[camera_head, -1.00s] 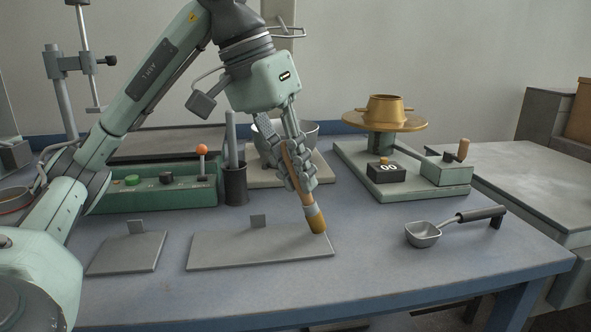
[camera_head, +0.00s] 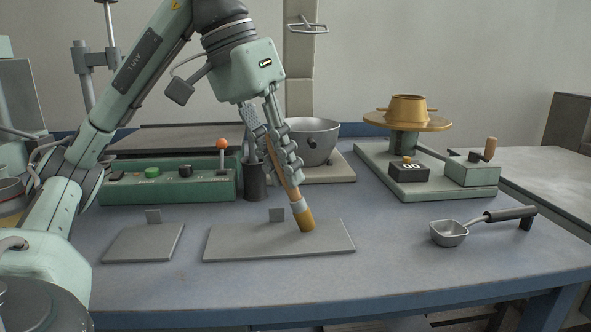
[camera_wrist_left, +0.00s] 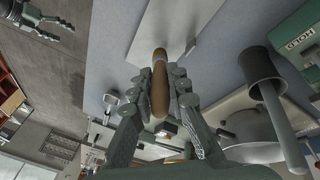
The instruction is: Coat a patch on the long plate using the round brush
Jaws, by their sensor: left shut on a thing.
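The long plate (camera_head: 240,241) is flat and grey with a small upright tab (camera_head: 276,215) at its back edge. It lies on the blue bench. My left gripper (camera_head: 284,165) is shut on the wooden handle of the round brush (camera_head: 299,207). The brush leans, with its amber bristle end down at the plate, right of its middle. The bristles appear to touch the plate. No coated patch stands out. In the left wrist view the brush handle (camera_wrist_left: 160,85) sits between the fingers. My right gripper (camera_wrist_left: 45,22) shows small at that view's top left corner, its jaw unclear.
A shorter grey plate (camera_head: 145,242) lies to the left. A ladle (camera_head: 449,233) lies at the right. Behind stand a dark cup (camera_head: 255,182), a metal bowl (camera_head: 318,143), a green control box (camera_head: 170,180) and a brass-topped device (camera_head: 408,122). The bench front is clear.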

